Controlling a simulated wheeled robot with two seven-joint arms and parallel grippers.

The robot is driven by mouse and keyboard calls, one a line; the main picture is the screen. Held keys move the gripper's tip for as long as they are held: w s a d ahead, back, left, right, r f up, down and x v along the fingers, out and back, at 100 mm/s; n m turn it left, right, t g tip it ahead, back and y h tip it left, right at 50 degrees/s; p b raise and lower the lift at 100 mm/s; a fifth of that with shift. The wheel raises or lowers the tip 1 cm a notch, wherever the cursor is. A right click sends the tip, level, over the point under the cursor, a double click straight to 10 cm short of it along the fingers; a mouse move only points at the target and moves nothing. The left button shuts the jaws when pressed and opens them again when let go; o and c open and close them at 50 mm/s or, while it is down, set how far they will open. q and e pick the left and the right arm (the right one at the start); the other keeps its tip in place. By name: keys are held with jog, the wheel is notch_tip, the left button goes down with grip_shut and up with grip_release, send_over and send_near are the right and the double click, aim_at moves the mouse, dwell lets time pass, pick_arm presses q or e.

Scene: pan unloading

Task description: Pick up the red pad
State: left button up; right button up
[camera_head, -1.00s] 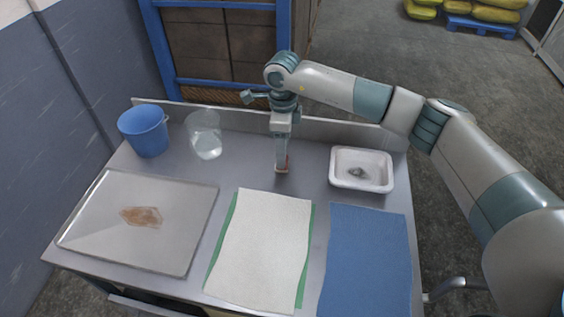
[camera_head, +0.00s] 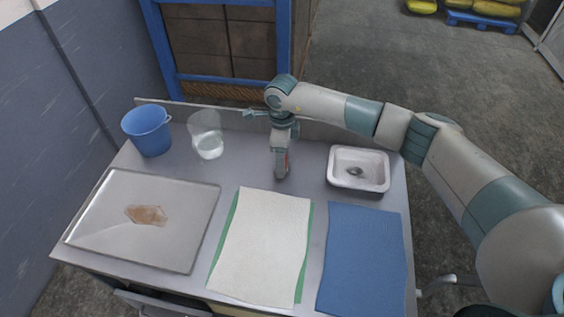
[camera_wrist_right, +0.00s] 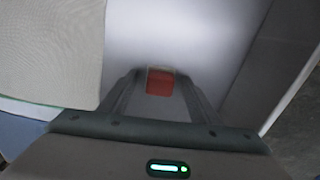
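The red pad (camera_wrist_right: 160,82) is a small red block on the grey table, between the two fingers of my right gripper (camera_wrist_right: 161,74) in the right wrist view. A narrow gap shows between the pad and the fingers, so the gripper looks open around it. In the head view my right gripper (camera_head: 281,177) points straight down at the table, behind the white cloth. Only a sliver of red (camera_head: 287,160) shows beside its fingers there; the rest of the pad is hidden. My left gripper is not in view.
A white cloth over a green one (camera_head: 262,245) and a blue cloth (camera_head: 363,260) lie in front. A white basin (camera_head: 340,180) is right. A clear beaker (camera_head: 206,140), blue bucket (camera_head: 148,132) and metal tray (camera_head: 190,225) with a brown patch are left. A low back ledge (camera_head: 235,117) runs behind.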

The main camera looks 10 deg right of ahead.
jog(key=c, duration=1)
jog(key=shift+r, duration=0.15)
jog(key=shift+w+r+b, duration=0.1)
jog(key=shift+r+b, duration=0.45)
jog(key=shift+b, duration=0.1)
jog(key=r+b, duration=0.1)
jog(key=s+r+b, duration=0.1)
jog(key=r, duration=0.1)
jog(key=shift+d, duration=0.15)
jog(key=s+d+r+b, duration=0.3)
jog(key=s+r, duration=0.3)
jog(key=s, duration=0.4)
jog(key=shift+d+r+b, duration=0.2)
jog(key=shift+r+b, duration=0.15)
jog(key=shift+b, duration=0.3)
jog(key=shift+s, duration=0.1)
jog(key=shift+o, duration=0.9)
jog(key=shift+c, duration=0.4)
